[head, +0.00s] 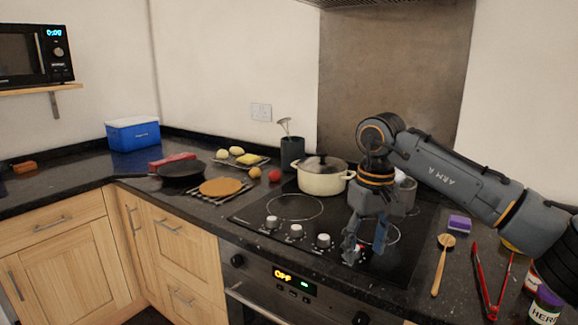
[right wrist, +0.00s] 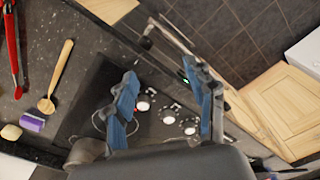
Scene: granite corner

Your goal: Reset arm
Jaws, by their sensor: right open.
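My right arm comes in from the right in the head view. Its gripper (head: 366,240) points down above the right front part of the black hob (head: 262,228). In the right wrist view the two blue-padded fingers of this gripper (right wrist: 168,100) stand apart with nothing between them. Hob knobs and the oven front show beyond the fingers. My left gripper shows in neither view.
A cream pot (head: 322,180) stands on the hob behind the gripper. A wooden spoon (head: 442,262), purple sponge (head: 459,223) and red tongs (head: 492,285) lie to the right. A black pan (head: 180,172) and a round board (head: 220,187) are left.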

